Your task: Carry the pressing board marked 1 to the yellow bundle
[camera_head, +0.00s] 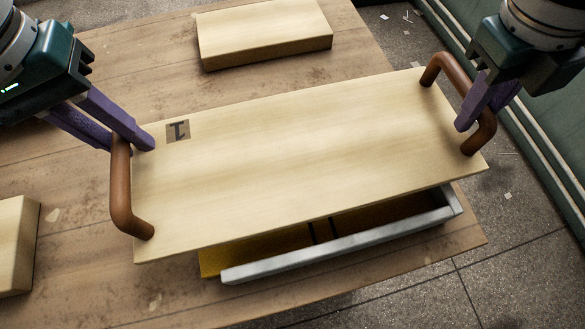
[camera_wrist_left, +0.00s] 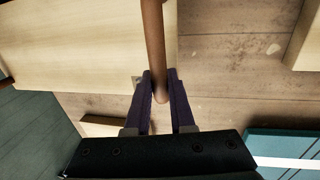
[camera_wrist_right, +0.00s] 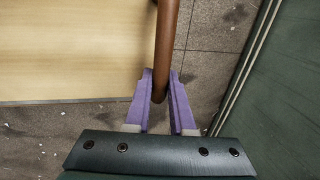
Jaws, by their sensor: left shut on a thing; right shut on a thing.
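The pressing board (camera_head: 300,150) is a pale wooden board marked 1 near its left end, with a brown handle at each end. My left gripper (camera_head: 140,146) is shut on its left handle (camera_head: 121,195), which also shows in the left wrist view (camera_wrist_left: 153,40). My right gripper (camera_head: 470,122) is shut on its right handle (camera_head: 449,68), also seen in the right wrist view (camera_wrist_right: 167,40). The board is held above the yellow bundle (camera_head: 265,254), which shows only along its front under the board. A dark strap crosses the bundle; the rest is hidden.
A grey metal rail (camera_head: 340,246) runs along the bundle's front. A wooden block (camera_head: 264,30) lies at the back of the wooden table (camera_head: 75,260), and another block (camera_head: 14,245) is at the left edge. A green structure (camera_head: 545,130) stands at the right beyond the floor.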

